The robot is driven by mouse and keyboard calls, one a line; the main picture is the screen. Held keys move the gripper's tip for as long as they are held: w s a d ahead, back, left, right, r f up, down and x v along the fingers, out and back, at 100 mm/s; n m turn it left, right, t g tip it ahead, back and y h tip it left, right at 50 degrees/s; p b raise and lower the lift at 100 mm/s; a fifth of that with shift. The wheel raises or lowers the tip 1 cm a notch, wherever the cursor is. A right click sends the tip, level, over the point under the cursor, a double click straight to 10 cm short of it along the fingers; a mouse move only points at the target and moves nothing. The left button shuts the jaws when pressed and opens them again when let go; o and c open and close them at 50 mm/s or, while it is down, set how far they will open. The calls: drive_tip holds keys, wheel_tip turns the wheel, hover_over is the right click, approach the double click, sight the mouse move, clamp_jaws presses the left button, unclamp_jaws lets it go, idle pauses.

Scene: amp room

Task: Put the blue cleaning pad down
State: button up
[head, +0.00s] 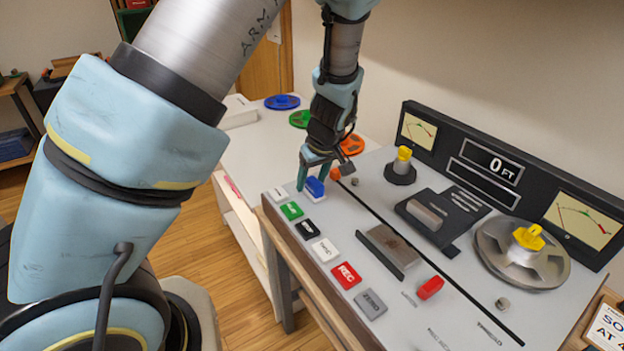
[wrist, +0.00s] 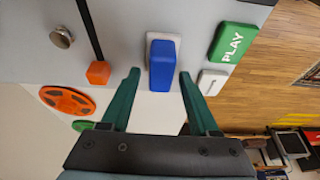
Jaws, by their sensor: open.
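The blue cleaning pad (head: 315,187) is a small blue block with a paler base. It sits on the grey tape machine's top (head: 360,215), at the far left corner by the row of buttons. In the wrist view the blue pad (wrist: 163,62) lies flat near the machine's edge. My gripper (head: 313,180) is over the pad, pointing down. In the wrist view the green fingers of my gripper (wrist: 160,75) are open, one on each side of the pad's near end. A gap shows between each finger and the pad.
The green PLAY button (wrist: 232,42) and a white button (wrist: 212,82) lie right of the pad. An orange block (wrist: 98,73) is left of it. A white table (head: 250,150) with coloured reels adjoins behind.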

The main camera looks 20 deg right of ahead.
sight(321, 199)
drive_tip(key=a+b+v, duration=0.1)
drive_tip(key=b+v, duration=0.1)
drive_tip(key=v, duration=1)
drive_tip(key=s+a+m+g+h, duration=0.1)
drive_tip(key=a+m+g, duration=0.1)
drive_tip(key=a, duration=2.7)
drive_tip(key=shift+s+a+f+m, duration=0.25)
drive_tip(key=shift+a+m, duration=0.15)
drive_tip(key=shift+m, duration=0.2)
drive_tip(key=shift+w, duration=0.1)
